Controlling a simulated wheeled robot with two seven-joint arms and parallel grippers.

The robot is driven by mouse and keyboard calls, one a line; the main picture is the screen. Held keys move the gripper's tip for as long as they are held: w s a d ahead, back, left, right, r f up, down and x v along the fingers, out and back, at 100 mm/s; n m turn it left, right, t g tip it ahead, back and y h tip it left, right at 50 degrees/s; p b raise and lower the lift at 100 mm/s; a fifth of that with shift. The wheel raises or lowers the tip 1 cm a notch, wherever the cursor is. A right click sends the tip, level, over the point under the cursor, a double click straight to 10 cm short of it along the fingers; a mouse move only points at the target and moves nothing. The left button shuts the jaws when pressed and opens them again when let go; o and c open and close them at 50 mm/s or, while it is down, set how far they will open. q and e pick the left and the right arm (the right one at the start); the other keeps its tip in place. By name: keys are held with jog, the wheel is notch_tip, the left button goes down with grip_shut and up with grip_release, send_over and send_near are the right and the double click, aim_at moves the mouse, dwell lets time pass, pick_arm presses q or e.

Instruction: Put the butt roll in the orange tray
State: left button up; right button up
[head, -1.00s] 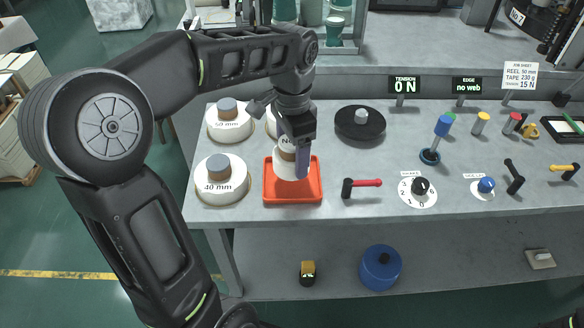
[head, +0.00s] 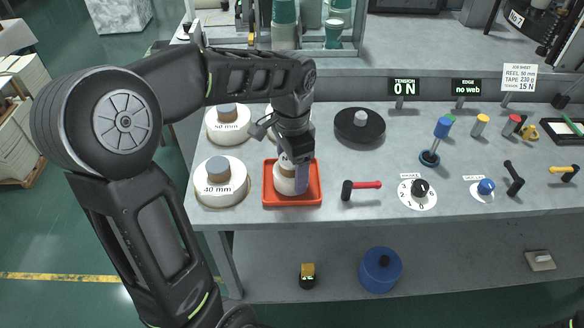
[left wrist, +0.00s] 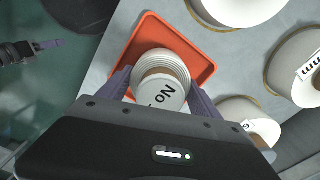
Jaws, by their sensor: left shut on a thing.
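The butt roll (head: 284,184), a small white roll with a brown core, is in the orange tray (head: 314,197), low over or on its floor; I cannot tell if it touches. My left gripper (head: 291,180) is shut on it from above. In the left wrist view the roll (left wrist: 160,85) with dark lettering sits between my purple fingertips (left wrist: 158,92). The orange tray (left wrist: 190,47) lies around and below it.
White rolls (head: 221,194) and (head: 229,130) stand left of and behind the tray. A black disc (head: 360,125) sits behind. The bench's front edge is near the tray.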

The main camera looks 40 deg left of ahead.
pick_arm(q)
jog(key=shift+f, duration=0.2)
jog(key=o, duration=1.2)
jog(key=shift+r, duration=0.15)
jog(key=shift+r, duration=0.2)
notch_tip(320, 180, up, 9)
jog(key=shift+f+p, duration=0.1)
jog(key=shift+p, duration=0.2)
jog(key=shift+r+p, duration=0.75)
jog(key=shift+r, duration=0.75)
